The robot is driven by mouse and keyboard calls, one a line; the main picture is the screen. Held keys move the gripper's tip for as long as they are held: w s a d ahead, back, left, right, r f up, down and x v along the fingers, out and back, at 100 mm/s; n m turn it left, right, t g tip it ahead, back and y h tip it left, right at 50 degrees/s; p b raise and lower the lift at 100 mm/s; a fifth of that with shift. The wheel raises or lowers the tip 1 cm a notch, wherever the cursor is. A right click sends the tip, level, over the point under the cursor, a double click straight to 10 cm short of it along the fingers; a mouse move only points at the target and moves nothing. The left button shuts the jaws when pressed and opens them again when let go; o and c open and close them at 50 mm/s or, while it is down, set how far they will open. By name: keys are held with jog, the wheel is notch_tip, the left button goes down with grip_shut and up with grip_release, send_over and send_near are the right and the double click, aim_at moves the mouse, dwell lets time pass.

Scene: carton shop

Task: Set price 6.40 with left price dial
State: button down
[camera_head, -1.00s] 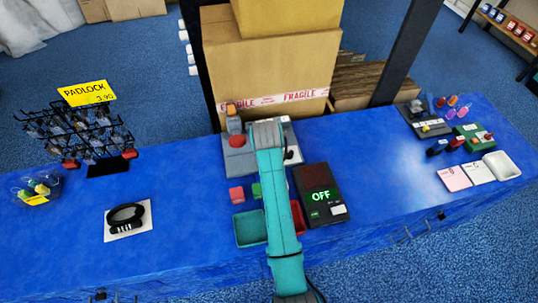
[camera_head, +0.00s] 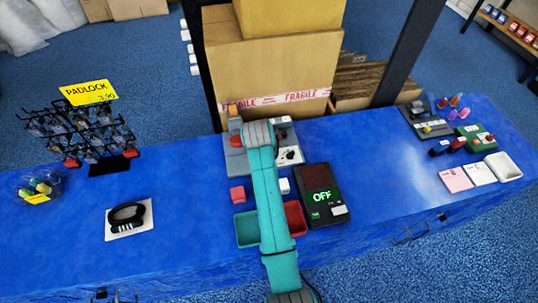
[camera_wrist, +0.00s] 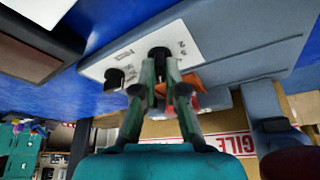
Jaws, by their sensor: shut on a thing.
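The price panel (camera_head: 287,138) is a white plate on a grey device behind my arm. It also shows in the wrist view (camera_wrist: 135,50), with printed digits and two black dials. My gripper (camera_wrist: 161,66) is shut on the left price dial (camera_wrist: 158,52), its fingers on either side of the knob. The other dial (camera_wrist: 113,75) stands free beside it. I cannot read which digit the held dial points to. In the head view my arm hides my gripper and the held dial.
A red button (camera_head: 236,141) sits left of my wrist. A dark display reading OFF (camera_head: 321,196), a green tray (camera_head: 247,229) and a red tray (camera_head: 295,218) lie near my arm. Cartons (camera_head: 268,75) stand behind. The padlock rack (camera_head: 85,135) is at left.

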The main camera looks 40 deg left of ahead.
jog(key=c, duration=1.2)
grip_release()
jog(key=shift+c, duration=0.2)
jog(key=v, duration=1.2)
jog(key=shift+w, duration=0.1)
